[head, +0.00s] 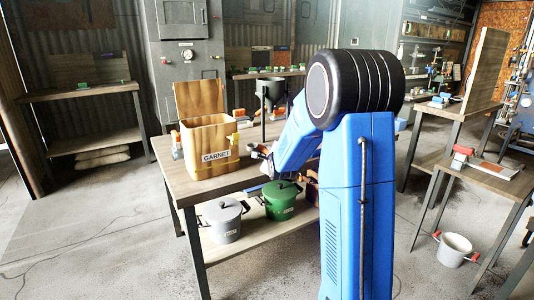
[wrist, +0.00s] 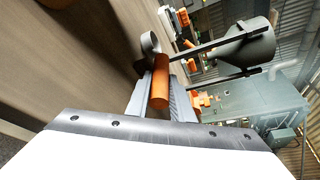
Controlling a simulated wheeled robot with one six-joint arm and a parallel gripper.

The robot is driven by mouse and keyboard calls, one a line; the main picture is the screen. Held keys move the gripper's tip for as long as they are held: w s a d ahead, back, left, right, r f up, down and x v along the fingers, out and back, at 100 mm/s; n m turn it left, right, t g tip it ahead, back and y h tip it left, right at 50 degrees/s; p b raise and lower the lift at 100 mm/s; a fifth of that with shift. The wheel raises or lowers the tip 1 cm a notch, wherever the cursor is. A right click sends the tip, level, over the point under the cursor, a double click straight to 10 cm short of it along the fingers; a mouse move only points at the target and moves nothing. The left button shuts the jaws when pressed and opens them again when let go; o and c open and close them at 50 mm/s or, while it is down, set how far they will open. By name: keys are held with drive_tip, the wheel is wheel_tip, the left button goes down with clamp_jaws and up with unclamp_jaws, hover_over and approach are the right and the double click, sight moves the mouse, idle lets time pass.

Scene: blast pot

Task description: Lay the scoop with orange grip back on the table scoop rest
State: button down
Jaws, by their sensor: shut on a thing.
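My gripper (wrist: 160,88) is shut on the orange grip of the scoop (wrist: 161,80), with a finger on each side of it. The scoop's grey metal part (wrist: 149,42) shows beyond the fingertips, above the brown table top (wrist: 85,60). In the head view my gripper (head: 262,152) is over the front part of the table (head: 178,178), right of the GARNET bin, and my blue arm hides much of it. I cannot make out the scoop clearly there. I cannot tell the scoop rest for certain in either view.
The wooden GARNET bin (head: 208,160) stands open on the table. A dark funnel on legs (head: 270,88) stands behind; it also shows in the wrist view (wrist: 245,50). A grey pot (head: 222,222) and a green pot (head: 281,204) sit on the lower shelf.

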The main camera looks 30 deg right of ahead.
drive_tip(key=shift+f, duration=0.25)
drive_tip(key=c, duration=1.5)
unclamp_jaws()
drive_tip(key=v, duration=1.7)
drive_tip(key=shift+s, duration=0.25)
drive_tip(key=s+a+f+n+g+y, duration=0.1)
drive_tip(key=s+a+n+g, duration=0.2)
drive_tip(key=s+n, duration=0.6)
drive_tip(key=s+a+f+n+g+y, duration=0.1)
drive_tip(key=s+a+n+g+y, duration=0.1)
drive_tip(key=s+a+n, duration=0.6)
drive_tip(key=s+a+f+n+g+y, duration=0.1)
drive_tip(key=s+a+n+g, duration=0.4)
drive_tip(key=s+n, duration=0.5)
drive_tip(key=shift+s+a+f+n+y, duration=0.1)
drive_tip(key=shift+s+a+f, duration=0.1)
drive_tip(key=shift+s, duration=1.3)
drive_tip(key=shift+s+a+f+n+y, duration=0.15)
drive_tip(key=shift+s+a, duration=0.1)
drive_tip(key=shift+s, duration=1.3)
drive_tip(key=shift+s+a+f+n+y, duration=0.1)
drive_tip(key=shift+s+a+f, duration=0.1)
drive_tip(key=shift+s, duration=1.3)
